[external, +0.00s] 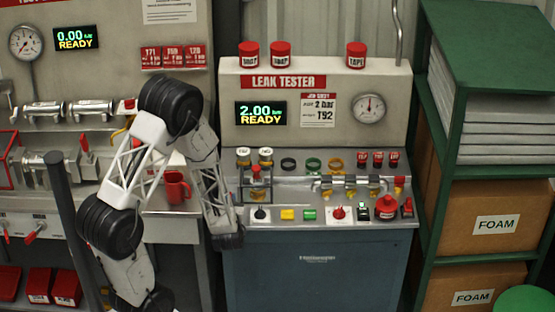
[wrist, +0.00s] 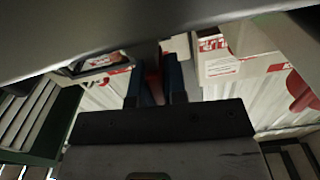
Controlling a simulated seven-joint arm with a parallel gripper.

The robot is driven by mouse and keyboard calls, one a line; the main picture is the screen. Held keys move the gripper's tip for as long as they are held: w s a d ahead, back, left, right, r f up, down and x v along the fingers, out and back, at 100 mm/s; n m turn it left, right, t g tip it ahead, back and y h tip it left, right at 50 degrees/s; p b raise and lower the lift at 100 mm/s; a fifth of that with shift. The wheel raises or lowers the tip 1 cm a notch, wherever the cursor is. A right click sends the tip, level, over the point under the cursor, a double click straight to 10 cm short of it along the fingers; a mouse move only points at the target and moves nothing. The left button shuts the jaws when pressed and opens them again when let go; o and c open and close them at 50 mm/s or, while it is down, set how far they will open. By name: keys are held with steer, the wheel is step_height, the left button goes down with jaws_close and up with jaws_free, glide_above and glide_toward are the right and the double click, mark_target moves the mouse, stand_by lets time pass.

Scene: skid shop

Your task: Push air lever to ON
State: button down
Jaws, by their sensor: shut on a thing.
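My gripper (wrist: 159,82) shows in the wrist view as two dark blue fingers, close together, with a narrow red part (wrist: 153,86) between them. They are shut on this red part. Most of it is hidden, and I cannot tell whether it is the air lever. In the external view my arm bends down to the left front of the leak tester (external: 314,190), and the gripper's fingers cannot be made out there. A red-topped fixture (external: 257,172) stands at the tester's left. I cannot read any ON or OFF mark.
The tester's display (external: 261,114) reads 2.00 and READY. Its desk holds buttons, a red knob (external: 338,213) and a red round part (external: 386,207). A green shelf (external: 433,210) with foam boxes stands at right.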

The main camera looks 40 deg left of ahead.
steer(key=shift+w+d+f+m, duration=0.1)
steer(key=shift+w+d+m, duration=0.15)
steer(key=shift+m, duration=0.45)
steer(key=shift+w+d+f+m, duration=0.1)
steer(key=shift+w+d+m, duration=0.15)
steer(key=shift+m, duration=0.45)
steer(key=c, duration=1.2)
jaws_free()
steer(key=shift+o, duration=0.2)
steer(key=shift+s+d, duration=0.1)
steer(key=v, duration=0.7)
steer(key=shift+s+d, duration=0.25)
steer(key=shift+w+r, duration=0.1)
steer(key=shift+r, duration=0.05)
